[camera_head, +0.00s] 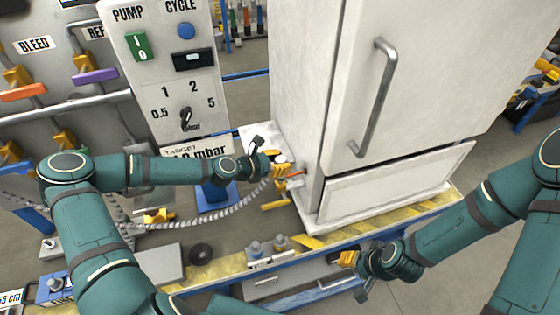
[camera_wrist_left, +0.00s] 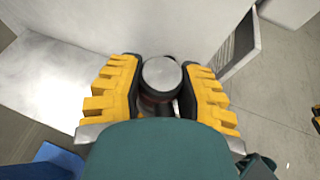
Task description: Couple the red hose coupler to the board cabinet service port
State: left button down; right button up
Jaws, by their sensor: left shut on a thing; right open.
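My left gripper (camera_head: 283,168) is shut on the hose coupler beside the lower left side of the white cabinet. In the left wrist view the yellow fingers (camera_wrist_left: 165,95) close around the coupler (camera_wrist_left: 161,73), which shows a round grey top and a dark reddish body below. A grey corrugated hose (camera_head: 225,208) hangs from near this gripper toward the lower left. The white cabinet (camera_head: 380,60) stands on the bench. The service port is not clearly visible; I cannot tell whether the coupler touches it. My right gripper (camera_head: 352,262) is open and empty in front of the bench.
A control panel (camera_head: 165,75) with pump and cycle switches stands left. Valves with orange (camera_head: 22,92) and purple (camera_head: 95,76) handles are on the left wall. A black round knob (camera_head: 201,254) and small grey fittings (camera_head: 268,245) sit near the bench front. Floor is free at right.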

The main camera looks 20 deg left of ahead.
pick_arm(q)
jog(key=shift+f+b, duration=0.5)
jog(key=shift+f, duration=0.25)
jog(key=c, duration=0.6)
grip_release()
jog(key=v, duration=1.2)
